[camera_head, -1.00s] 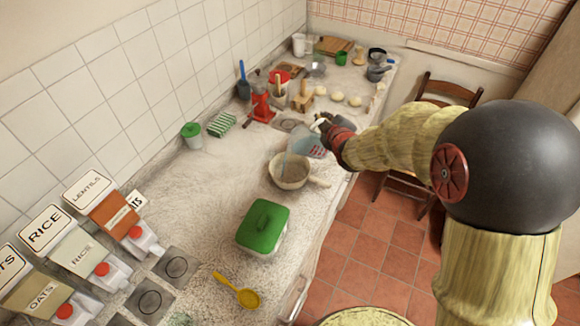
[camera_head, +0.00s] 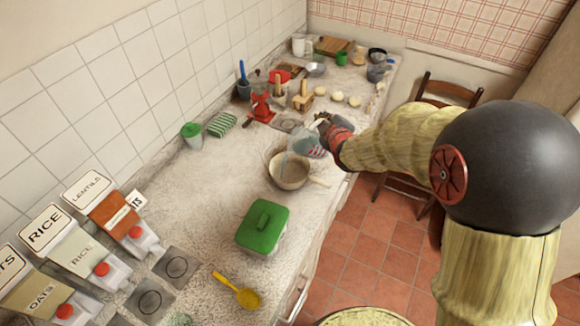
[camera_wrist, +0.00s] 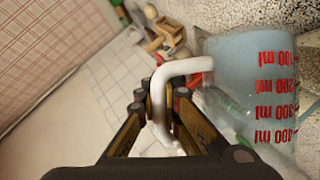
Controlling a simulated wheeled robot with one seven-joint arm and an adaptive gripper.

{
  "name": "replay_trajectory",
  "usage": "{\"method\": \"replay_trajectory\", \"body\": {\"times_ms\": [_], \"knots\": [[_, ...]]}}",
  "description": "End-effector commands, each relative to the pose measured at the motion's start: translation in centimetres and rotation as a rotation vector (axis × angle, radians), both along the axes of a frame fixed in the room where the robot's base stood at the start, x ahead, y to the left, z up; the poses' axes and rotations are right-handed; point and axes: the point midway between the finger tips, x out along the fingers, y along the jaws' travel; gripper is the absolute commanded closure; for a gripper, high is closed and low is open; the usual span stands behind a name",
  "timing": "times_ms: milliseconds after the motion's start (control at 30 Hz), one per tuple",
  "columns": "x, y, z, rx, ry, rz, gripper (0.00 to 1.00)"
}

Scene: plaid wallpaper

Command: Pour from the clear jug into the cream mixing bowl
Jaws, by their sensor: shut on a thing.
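The clear jug (camera_head: 304,143) with red markings hangs tilted above the right rear rim of the cream mixing bowl (camera_head: 290,184), its mouth end toward the bowl. A thin pale-blue streak shows between the jug's lip and the bowl's inside. My gripper (camera_head: 324,121) is shut on the jug's white handle. In the wrist view my gripper (camera_wrist: 163,98) has its fingers on both sides of the handle, and the jug's wall (camera_wrist: 240,85) with red ml marks fills the right. The bowl's liquid level is hard to tell.
A green-lidded box (camera_head: 263,226) and a yellow spoon (camera_head: 238,291) lie nearer on the counter. A red grinder (camera_head: 261,108), wooden blocks and pale round pieces stand behind the jug. Left of the bowl is clear.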

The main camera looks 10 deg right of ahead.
Motion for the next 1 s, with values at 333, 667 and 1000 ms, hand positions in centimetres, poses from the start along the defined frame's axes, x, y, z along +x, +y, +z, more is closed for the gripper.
{"method": "replay_trajectory", "body": {"times_ms": [333,667,1000], "knots": [[0.01,0.09,0.18,-0.013,-0.006,0.000,1.00],[0.00,0.12,0.19,-0.018,-0.007,-0.001,1.00],[-0.03,0.18,0.22,-0.029,-0.009,-0.001,1.00]]}}
